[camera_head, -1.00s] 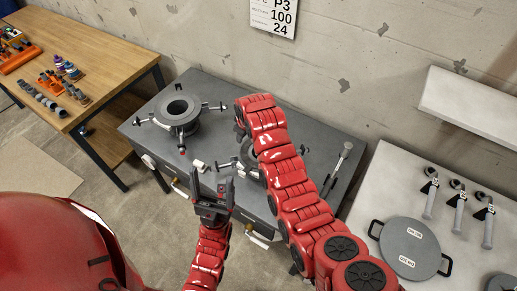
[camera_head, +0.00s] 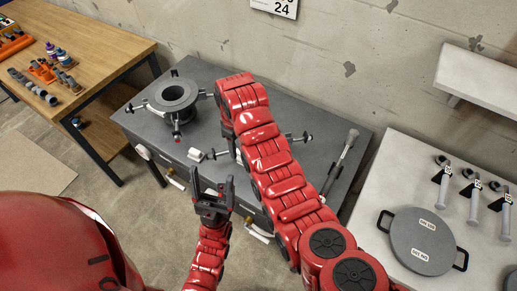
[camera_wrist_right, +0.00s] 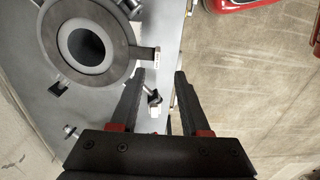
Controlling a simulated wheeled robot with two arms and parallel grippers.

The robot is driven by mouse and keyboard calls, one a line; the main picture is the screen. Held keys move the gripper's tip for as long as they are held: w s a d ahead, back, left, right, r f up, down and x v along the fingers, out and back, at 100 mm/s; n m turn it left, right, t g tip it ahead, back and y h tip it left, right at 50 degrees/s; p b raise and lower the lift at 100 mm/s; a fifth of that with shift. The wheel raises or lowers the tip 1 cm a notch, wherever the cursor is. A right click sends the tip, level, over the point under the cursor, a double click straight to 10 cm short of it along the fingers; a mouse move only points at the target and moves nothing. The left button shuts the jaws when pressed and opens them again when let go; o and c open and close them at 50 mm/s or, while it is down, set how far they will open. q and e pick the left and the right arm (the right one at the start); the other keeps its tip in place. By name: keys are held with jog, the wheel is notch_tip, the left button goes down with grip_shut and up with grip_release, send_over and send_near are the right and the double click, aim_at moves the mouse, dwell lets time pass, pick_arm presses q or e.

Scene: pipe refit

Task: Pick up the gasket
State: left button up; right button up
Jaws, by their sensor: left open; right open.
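In the right wrist view a flat dark ring with a short tab, which looks like the gasket (camera_wrist_right: 120,52), lies around a paler ring on a pipe flange at the upper left. In the head view my red right arm hides most of this flange and ring, and only part of the right gripper (camera_head: 229,128) shows. My left gripper (camera_head: 212,180) is open and empty at the bench's front edge.
A flanged pipe (camera_head: 172,98) with clamp bolts stands on the grey bench (camera_head: 315,120). A small white piece (camera_head: 196,154) lies before it. A tool (camera_head: 345,150) lies at the bench's right. A round lidded plate (camera_head: 422,240) rests on the pale table.

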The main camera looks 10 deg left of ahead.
aim_at(241, 159)
jog(key=shift+f+p, duration=0.35)
jog(key=shift+f, duration=0.45)
jog(key=f, duration=0.1)
jog(key=f+p, duration=0.2)
jog(key=shift+w+d+f, duration=0.1)
jog(key=shift+w+d, duration=0.05)
jog(key=shift+d, duration=0.1)
jog(key=shift+f+p, duration=0.35)
jog(key=shift+f, duration=0.65)
jog(key=shift+w, duration=0.1)
jog(key=shift+c, duration=0.2)
grip_shut()
